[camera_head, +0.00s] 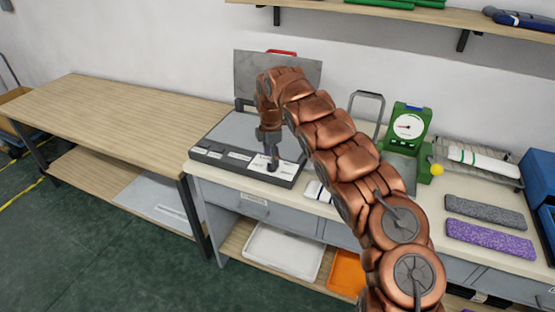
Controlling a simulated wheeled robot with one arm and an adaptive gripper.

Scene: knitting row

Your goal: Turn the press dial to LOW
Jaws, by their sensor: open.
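The press (228,131) stands on the workbench with its grey lid (255,68) raised at the back. A white label panel (286,168) is on the right part of its front strip. My gripper (271,158) points down over this panel, at its fingertips close above or touching it. The dial is hidden or cannot be told apart from the dark fingertips, so its setting does not show. The gap between the fingers is too small to make out.
A green gauge scale (408,126) stands right of my arm, with a yellow ball (437,169) beside it. Grey (484,212) and purple (488,238) knitted pieces lie on the right. The wooden table (120,112) on the left is bare. A shelf (370,12) hangs above.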

